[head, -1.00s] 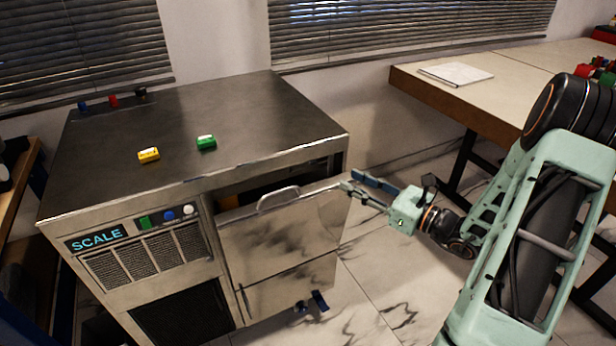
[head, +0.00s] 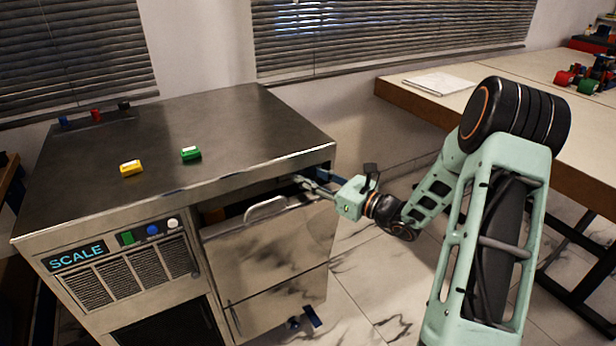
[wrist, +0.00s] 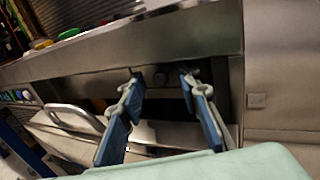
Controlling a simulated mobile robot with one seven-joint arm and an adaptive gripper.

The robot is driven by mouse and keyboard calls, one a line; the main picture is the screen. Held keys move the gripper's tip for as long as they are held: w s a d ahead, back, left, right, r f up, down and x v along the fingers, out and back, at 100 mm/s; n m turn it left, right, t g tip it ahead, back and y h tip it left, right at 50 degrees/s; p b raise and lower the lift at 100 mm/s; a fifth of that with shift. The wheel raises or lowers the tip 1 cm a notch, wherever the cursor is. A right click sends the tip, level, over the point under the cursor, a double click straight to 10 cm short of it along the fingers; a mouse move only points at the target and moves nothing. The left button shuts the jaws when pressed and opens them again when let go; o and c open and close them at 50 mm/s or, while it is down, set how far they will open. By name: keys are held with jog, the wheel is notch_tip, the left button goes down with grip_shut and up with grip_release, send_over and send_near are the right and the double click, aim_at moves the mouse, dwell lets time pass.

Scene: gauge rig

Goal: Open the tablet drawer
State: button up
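The steel SCALE cabinet (head: 170,150) has a front panel (head: 265,245) with a bar handle (head: 265,208) on its upper edge. The panel's top stands out from the cabinet, leaving a dark gap below the countertop; I cannot tell whether it is the tablet drawer's front. My gripper (head: 303,183) is at the right end of this gap, just under the countertop edge. In the wrist view my gripper (wrist: 161,82) has its two blue fingers apart with nothing between them. The handle (wrist: 70,118) is to their left, apart from them. The gap's inside is mostly hidden.
A yellow block (head: 131,168) and a green block (head: 190,154) lie on the countertop. Green, blue and white buttons (head: 152,230) sit beside the SCALE label. A wooden table (head: 450,100) stands at the right. Open tiled floor (head: 370,290) lies right of the cabinet.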

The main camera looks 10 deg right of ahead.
grip_shut()
dwell(0.3)
jog(key=s+d+p, duration=0.1)
jog(key=s+d, duration=0.1)
jog(key=s, duration=0.5)
jog(key=s+d+p, duration=0.2)
jog(key=s, duration=0.5)
jog(key=shift+s+d, duration=0.25)
jog(key=shift+d, duration=0.1)
grip_release()
